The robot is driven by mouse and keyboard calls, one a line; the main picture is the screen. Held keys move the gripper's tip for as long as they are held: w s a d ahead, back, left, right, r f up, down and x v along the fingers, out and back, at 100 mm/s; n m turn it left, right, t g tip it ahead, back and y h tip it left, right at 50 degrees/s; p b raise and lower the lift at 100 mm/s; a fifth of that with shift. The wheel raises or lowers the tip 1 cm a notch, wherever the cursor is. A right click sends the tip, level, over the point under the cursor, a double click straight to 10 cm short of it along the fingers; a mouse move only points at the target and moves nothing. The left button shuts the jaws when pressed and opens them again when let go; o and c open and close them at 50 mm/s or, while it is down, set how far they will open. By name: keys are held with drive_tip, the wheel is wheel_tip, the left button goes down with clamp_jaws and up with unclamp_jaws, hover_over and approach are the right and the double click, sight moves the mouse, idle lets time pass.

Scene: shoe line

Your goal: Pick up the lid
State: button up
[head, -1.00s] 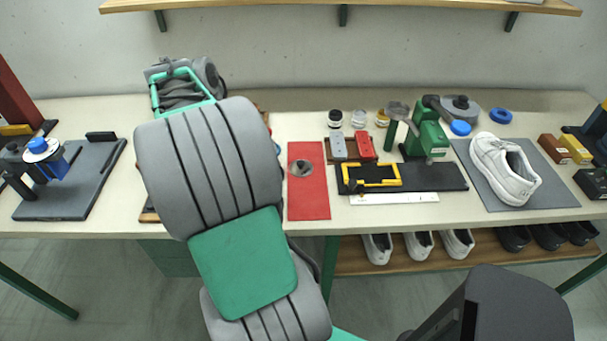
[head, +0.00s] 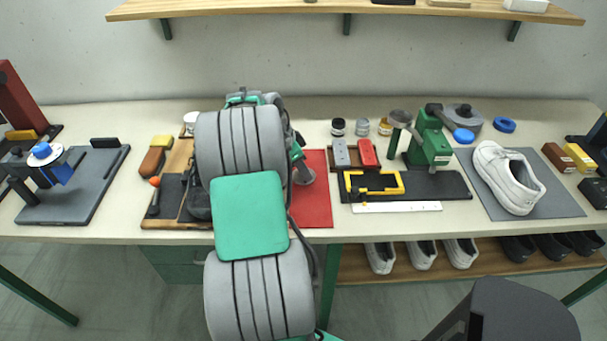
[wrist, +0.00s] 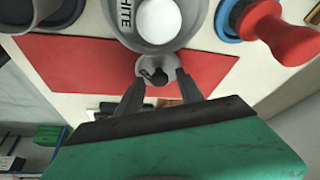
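The lid (wrist: 157,68) is a small grey disc with a dark knob on top. In the wrist view it lies at the fingertips, over the red mat (wrist: 90,65) and close to a grey pot marked WHITE (wrist: 128,30) with white contents. My gripper (wrist: 161,85) is open, with its fingers apart on either side of the knob side of the lid; I cannot tell whether they touch it. In the head view a grey round piece, which looks like the lid (head: 304,174), shows on the red mat (head: 316,208) beside my arm. My arm hides the fingertips there.
A red-handled tool (wrist: 272,35) and a blue ring (wrist: 228,20) stand right of the pot. In the head view a black tray with a yellow frame (head: 374,184), a green press (head: 430,145) and a white shoe (head: 507,177) stand to the right. A brown tray (head: 165,212) lies left.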

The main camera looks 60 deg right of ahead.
clamp_jaws()
drive_tip(key=shift+r, duration=0.15)
idle(0.4)
